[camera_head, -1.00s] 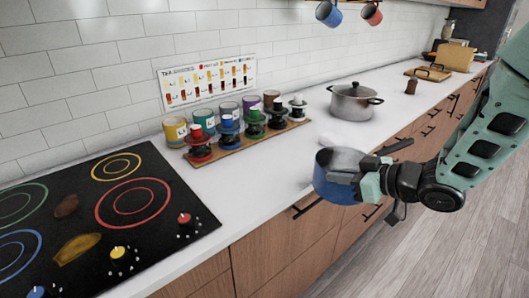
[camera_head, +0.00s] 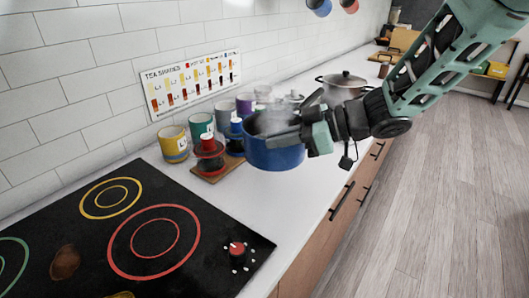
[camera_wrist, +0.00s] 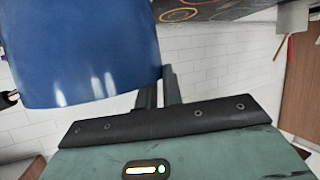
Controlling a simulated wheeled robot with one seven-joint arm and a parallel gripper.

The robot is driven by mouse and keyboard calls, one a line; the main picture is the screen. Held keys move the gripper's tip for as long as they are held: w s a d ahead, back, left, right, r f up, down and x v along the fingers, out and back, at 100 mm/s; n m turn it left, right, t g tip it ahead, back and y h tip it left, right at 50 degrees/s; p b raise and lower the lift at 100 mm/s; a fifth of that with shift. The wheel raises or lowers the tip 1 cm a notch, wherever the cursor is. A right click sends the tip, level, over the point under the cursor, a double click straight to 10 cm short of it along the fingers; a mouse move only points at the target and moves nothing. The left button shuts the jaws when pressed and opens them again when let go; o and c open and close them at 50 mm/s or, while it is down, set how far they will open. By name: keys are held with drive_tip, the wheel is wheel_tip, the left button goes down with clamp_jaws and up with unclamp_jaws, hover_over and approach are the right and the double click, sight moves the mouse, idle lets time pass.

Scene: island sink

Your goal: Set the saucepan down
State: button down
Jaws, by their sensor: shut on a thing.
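The blue saucepan (camera_head: 274,152) has a grey inside and is held up above the white counter in the head view, close in front of the tea-set rack. My gripper (camera_head: 305,136) is shut on it at its right side. In the wrist view the saucepan's blue wall (camera_wrist: 85,55) fills the upper left, beside the dark fingers of my gripper (camera_wrist: 160,88). The exact grip spot is partly hidden. The black cooktop (camera_head: 120,240), with yellow, red and green rings, lies to the left of the saucepan.
A steel lidded pot (camera_head: 343,86) stands farther right on the counter (camera_head: 235,205). The counter in front of the rack is clear.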

drive_tip(key=shift+a+f, duration=0.15)
drive_tip(key=shift+a, duration=0.15)
drive_tip(key=shift+f, duration=4.7)
drive_tip(key=c, duration=1.6)
unclamp_jaws()
drive_tip(key=shift+f, duration=0.1)
drive_tip(key=shift+o, duration=0.2)
